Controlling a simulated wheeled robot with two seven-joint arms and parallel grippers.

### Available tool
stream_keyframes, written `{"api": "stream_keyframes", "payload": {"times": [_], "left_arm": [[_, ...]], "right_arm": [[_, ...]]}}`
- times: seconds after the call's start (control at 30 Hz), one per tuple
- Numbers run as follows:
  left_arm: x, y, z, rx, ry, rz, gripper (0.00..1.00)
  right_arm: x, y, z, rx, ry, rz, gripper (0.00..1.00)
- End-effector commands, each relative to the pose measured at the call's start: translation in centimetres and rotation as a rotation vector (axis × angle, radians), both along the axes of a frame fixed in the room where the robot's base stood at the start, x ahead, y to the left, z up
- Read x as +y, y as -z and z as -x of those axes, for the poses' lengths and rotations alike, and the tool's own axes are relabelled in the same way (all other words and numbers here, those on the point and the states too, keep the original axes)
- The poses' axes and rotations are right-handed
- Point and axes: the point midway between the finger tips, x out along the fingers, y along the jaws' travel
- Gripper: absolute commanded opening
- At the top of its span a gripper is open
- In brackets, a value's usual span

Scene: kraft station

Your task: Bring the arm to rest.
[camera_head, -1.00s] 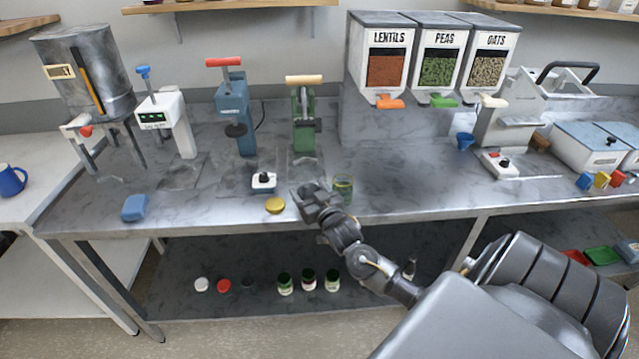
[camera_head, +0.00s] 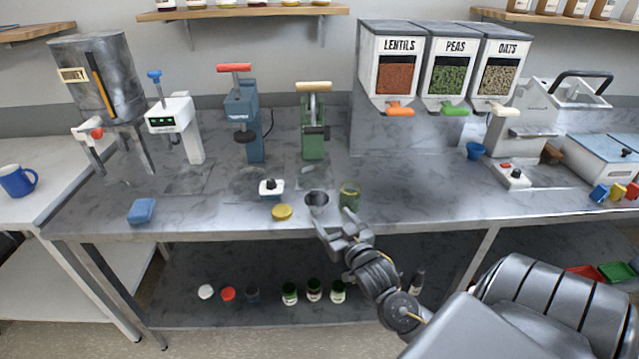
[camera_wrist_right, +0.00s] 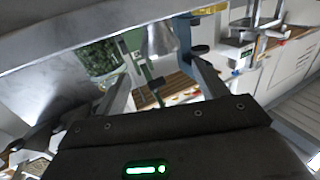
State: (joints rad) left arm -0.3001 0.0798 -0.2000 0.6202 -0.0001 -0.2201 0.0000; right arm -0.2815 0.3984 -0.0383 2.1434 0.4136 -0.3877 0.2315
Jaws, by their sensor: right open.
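My right gripper (camera_head: 338,232) is open and empty in the head view, at the front edge of the steel table (camera_head: 420,205). Its arm comes in from the lower right. A small grey metal cup (camera_head: 317,199) stands on the table just beyond the fingers, apart from them as far as I can tell. A glass jar with green contents (camera_head: 349,196) stands to its right. In the right wrist view the spread fingers (camera_wrist_right: 163,82) show with the metal cup (camera_wrist_right: 160,42) and the jar (camera_wrist_right: 98,58) beyond them. My left gripper is not in view.
A green press (camera_head: 314,130) stands behind. Jars (camera_head: 313,290) stand on the lower shelf. The table right of the jar is clear.

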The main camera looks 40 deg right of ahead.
Motion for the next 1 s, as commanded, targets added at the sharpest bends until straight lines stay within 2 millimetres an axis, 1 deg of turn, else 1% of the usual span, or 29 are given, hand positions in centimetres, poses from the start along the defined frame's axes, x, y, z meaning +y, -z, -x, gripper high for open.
{"api": "stream_keyframes", "payload": {"times": [0.27, 0.37, 0.43, 0.47, 0.5, 0.57, 0.6, 0.7, 0.8, 1.0], "left_arm": [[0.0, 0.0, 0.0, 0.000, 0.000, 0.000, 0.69], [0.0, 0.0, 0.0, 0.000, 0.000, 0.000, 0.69], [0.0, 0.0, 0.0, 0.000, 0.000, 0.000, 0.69], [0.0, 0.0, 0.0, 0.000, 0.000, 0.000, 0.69], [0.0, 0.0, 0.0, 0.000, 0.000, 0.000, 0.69], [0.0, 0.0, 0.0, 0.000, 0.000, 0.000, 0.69], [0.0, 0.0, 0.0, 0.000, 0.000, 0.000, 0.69], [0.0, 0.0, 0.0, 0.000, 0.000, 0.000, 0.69], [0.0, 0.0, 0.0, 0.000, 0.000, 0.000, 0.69], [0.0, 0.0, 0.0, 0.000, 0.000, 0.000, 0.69]], "right_arm": [[0.1, 0.2, 0.1, 0.009, -0.002, -0.002, 0.72], [1.3, 1.8, 0.8, 0.082, -0.014, -0.020, 0.72], [3.0, 4.0, 2.0, 0.194, -0.036, -0.040, 0.72], [4.0, 5.2, 2.8, 0.257, -0.049, -0.051, 0.72], [5.4, 6.8, 4.1, 0.348, -0.069, -0.062, 0.72], [7.4, 9.1, 6.3, 0.485, -0.102, -0.074, 0.72], [8.7, 10.2, 7.8, 0.568, -0.124, -0.078, 0.72], [11.3, 12.4, 11.3, 0.744, -0.173, -0.080, 0.72], [13.2, 13.8, 14.4, 0.884, -0.216, -0.075, 0.72], [16.1, 15.1, 20.3, 1.120, -0.294, -0.056, 0.72]]}}
